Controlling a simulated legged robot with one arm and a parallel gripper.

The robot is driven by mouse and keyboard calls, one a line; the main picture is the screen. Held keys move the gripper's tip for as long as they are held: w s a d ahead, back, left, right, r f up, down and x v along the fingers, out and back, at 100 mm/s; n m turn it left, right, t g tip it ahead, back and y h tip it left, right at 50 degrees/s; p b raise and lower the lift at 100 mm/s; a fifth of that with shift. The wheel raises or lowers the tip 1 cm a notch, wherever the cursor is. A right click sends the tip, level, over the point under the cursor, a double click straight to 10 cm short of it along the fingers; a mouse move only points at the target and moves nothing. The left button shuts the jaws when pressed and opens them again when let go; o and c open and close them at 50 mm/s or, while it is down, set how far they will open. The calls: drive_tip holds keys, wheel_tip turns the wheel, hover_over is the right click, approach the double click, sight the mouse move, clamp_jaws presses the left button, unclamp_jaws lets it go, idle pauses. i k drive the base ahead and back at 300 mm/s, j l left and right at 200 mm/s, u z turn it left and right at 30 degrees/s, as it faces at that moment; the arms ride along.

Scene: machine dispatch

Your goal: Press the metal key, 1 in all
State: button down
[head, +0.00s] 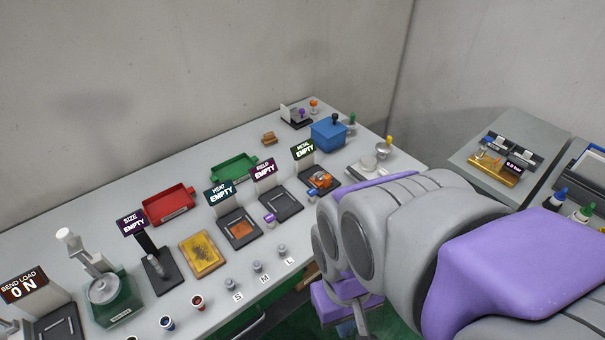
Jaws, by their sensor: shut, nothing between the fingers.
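The METAL station is at the back right of the row of stations on the long grey bench. Its sign (303,150) reads METAL EMPTY, and its dark base (327,187) carries an orange piece (320,179). A small grey knob (311,196) stands at the station's front left edge; I cannot tell for certain whether it is the metal key. My arm fills the lower right, in front of and to the right of this station. I cannot make out my gripper's fingers; the arm hides what is behind it.
To the left stand the FIELD station (281,203) with a purple knob (270,218), the HEAT station (239,229) and a yellow tray (202,254). Red (168,205) and green (234,168) trays and a blue box (328,135) lie behind. A second table (480,149) is at right.

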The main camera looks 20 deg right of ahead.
sight(313, 192)
drive_tip(key=j+z, duration=0.3)
drive_tip(key=j, duration=0.35)
drive_tip(key=j+z, duration=0.3)
drive_tip(key=j, duration=0.4)
